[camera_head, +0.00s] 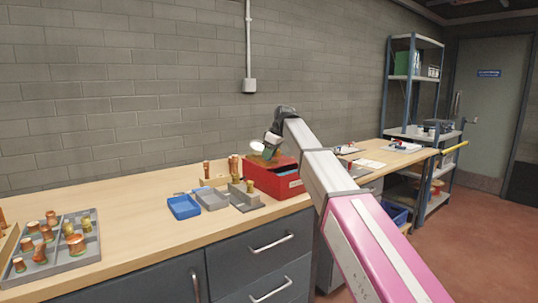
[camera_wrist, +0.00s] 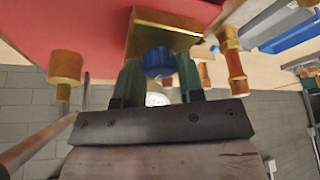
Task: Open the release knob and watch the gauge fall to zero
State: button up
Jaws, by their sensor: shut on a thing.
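The release knob (camera_wrist: 158,62) is blue and sits at a brass block (camera_wrist: 160,37) on the red box (camera_wrist: 60,25). In the wrist view my gripper (camera_wrist: 159,76) has one green finger on each side of the knob and is shut on it. The white gauge (camera_wrist: 156,99) shows only partly between the fingers; its needle cannot be read. In the head view my gripper (camera_head: 267,148) is over the red box (camera_head: 262,178) on the bench; the knob and gauge are too small or hidden there.
Copper and brass fittings (camera_wrist: 65,68) flank the gripper in the wrist view. On the bench (camera_head: 140,220) are a blue tray (camera_head: 184,207), grey blocks (camera_head: 211,199) and a grey tray of copper pieces (camera_head: 75,258). The bench front left of centre is clear.

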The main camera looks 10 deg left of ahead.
dwell(0.3)
jog(key=o, duration=0.6)
jog(key=shift+o, duration=0.2)
jog(key=v, duration=1.1)
jog(key=shift+s+f, duration=0.1)
jog(key=shift+s, duration=0.05)
